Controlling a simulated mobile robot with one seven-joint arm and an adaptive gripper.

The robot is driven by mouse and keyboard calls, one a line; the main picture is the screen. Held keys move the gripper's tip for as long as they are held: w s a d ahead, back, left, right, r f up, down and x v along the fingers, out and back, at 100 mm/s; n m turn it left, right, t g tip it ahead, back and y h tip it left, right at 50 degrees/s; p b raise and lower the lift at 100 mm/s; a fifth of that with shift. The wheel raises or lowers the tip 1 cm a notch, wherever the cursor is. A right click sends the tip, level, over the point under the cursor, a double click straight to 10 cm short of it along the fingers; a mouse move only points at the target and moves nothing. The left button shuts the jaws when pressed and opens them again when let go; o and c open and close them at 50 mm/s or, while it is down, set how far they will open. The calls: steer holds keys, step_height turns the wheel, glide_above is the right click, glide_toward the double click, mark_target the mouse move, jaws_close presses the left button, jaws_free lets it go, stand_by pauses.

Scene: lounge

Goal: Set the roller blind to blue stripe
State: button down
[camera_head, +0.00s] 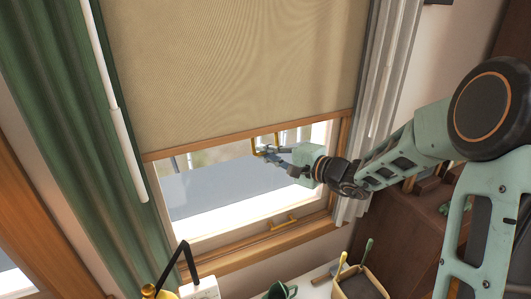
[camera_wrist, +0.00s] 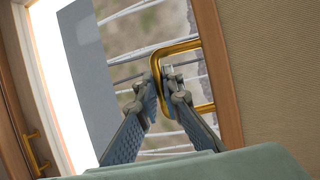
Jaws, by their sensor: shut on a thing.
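The roller blind (camera_head: 235,65) is a beige cloth hanging over the upper part of the window, with a wooden bottom bar (camera_head: 215,144). The blind's cloth also shows at the right of the wrist view (camera_wrist: 270,70). A brass loop handle (camera_wrist: 184,46) is fixed to the bottom bar. My gripper (camera_head: 267,153) reaches in from the right, just below the bar, and is shut on the handle; its fingertips (camera_wrist: 168,84) meet at the loop's outer side. I cannot make out a blue stripe mark on the window frame.
A lower brass handle (camera_head: 284,224) sits on the window's bottom rail. Green curtain (camera_head: 60,110) and white rod (camera_head: 120,130) hang left, a pale curtain (camera_head: 385,80) right. Below stand a black lamp arm (camera_head: 188,262) and a pot (camera_head: 358,284). A grey-blue surface shows through the glass.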

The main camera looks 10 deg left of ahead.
mark_target(263, 60)
steer(key=shift+r, duration=0.1)
step_height(263, 60, up, 25)
steer(key=p, duration=0.6)
steer(key=c, duration=2.1)
jaws_free()
steer(key=shift+d, duration=0.1)
steer(key=v, duration=1.2)
